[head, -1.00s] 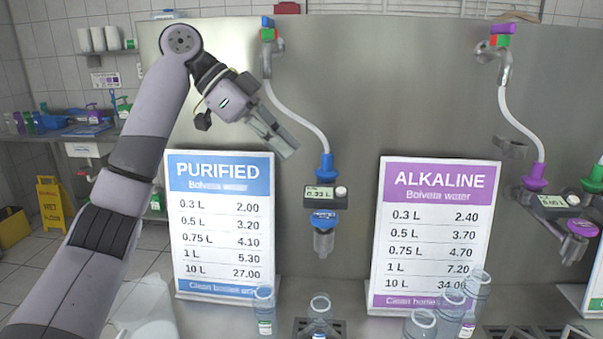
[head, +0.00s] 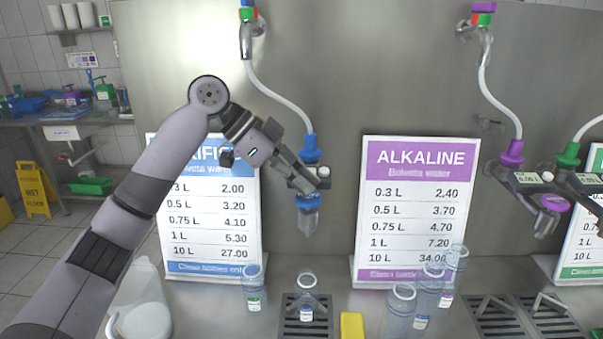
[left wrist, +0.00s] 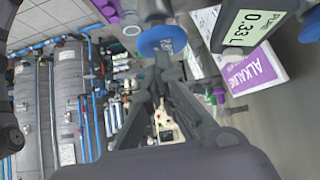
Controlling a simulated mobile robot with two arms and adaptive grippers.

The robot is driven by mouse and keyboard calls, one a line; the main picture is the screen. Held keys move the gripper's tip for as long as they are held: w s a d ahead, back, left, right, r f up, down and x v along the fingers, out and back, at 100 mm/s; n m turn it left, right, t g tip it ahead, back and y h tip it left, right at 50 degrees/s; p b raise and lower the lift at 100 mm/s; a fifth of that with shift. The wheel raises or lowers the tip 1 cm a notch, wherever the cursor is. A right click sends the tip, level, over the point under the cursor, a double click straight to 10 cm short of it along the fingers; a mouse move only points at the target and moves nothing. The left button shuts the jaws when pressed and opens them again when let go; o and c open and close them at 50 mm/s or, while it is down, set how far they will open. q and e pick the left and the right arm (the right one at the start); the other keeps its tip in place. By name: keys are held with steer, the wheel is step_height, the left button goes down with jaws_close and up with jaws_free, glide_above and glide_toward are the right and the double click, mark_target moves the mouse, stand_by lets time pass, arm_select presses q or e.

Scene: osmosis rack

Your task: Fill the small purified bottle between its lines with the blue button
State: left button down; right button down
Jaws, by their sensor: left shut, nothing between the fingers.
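The small clear bottle with a blue label (head: 307,302) stands upright on the drain grate (head: 304,329), below the purified spout (head: 308,223). Its lines and water level are too small to tell. The round blue button (head: 308,204) is on the front of the purified dispenser; a blue disc also shows in the left wrist view (left wrist: 160,40). The display (left wrist: 250,27) reads 0.33 L. My left gripper (head: 316,182) is shut and empty, its tips just above the blue button and partly covering the dispenser. I cannot tell whether they touch it. My right gripper is not in view.
A green-labelled bottle (head: 253,288) stands left of the grate, and several clear bottles (head: 428,288) stand right of it. A yellow block (head: 352,326) lies on the counter. Purified (head: 180,245) and alkaline (head: 415,220) price boards lean behind. A white jug (head: 142,300) is at left.

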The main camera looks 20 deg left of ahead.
arm_select(q)
steer(key=shift+f, duration=1.05)
stand_by(7.0)
